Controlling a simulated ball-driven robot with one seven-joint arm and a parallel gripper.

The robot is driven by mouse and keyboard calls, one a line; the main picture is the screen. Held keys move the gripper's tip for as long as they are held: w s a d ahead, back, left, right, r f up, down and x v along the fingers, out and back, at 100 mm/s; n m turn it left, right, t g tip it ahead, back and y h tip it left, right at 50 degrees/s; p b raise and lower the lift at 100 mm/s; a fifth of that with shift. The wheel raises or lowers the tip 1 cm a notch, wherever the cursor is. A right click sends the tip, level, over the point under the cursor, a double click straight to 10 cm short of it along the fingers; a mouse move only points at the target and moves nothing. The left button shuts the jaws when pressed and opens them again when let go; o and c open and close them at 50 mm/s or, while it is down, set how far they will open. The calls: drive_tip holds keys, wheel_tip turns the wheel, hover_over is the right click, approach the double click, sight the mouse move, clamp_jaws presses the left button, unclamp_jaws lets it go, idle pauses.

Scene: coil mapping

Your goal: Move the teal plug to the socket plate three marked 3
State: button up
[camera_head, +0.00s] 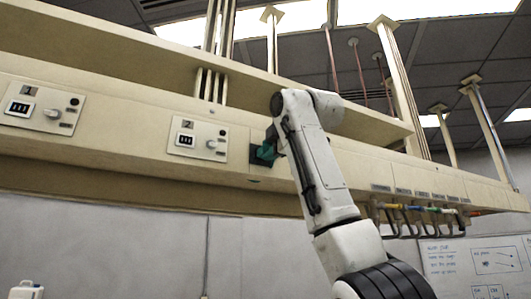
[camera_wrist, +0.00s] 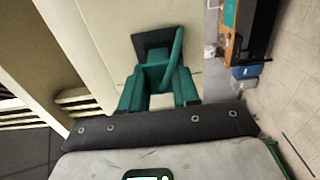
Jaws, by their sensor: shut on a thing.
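My gripper (camera_head: 265,152) is at the front face of the long cream beam, right of the plate marked 2. In the wrist view, my gripper (camera_wrist: 160,70) has teal fingers shut on a teal piece, the teal plug (camera_wrist: 153,76). A dark square part (camera_wrist: 150,39) lies just beyond it against the cream panel. I cannot tell whether that part belongs to the plug or the wall, or whether the plug touches it. No number 3 is readable; my arm covers part of the beam there.
Socket plate 1 (camera_head: 43,109) and socket plate 2 (camera_head: 197,140) sit on the beam to the left, each with a light knob. Coloured hose fittings (camera_head: 425,209) hang at the right. A whiteboard (camera_head: 475,265) is at lower right. An orange cabinet (camera_wrist: 248,30) and blue bin (camera_wrist: 245,72) stand beyond.

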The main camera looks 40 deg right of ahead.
clamp_jaws()
drive_tip(key=shift+b+v, duration=0.7)
drive_tip(key=shift+v, duration=0.5)
drive_tip(key=b+v, duration=0.1)
drive_tip(key=v, duration=0.2)
drive_tip(key=shift+s, duration=0.2)
idle(0.5)
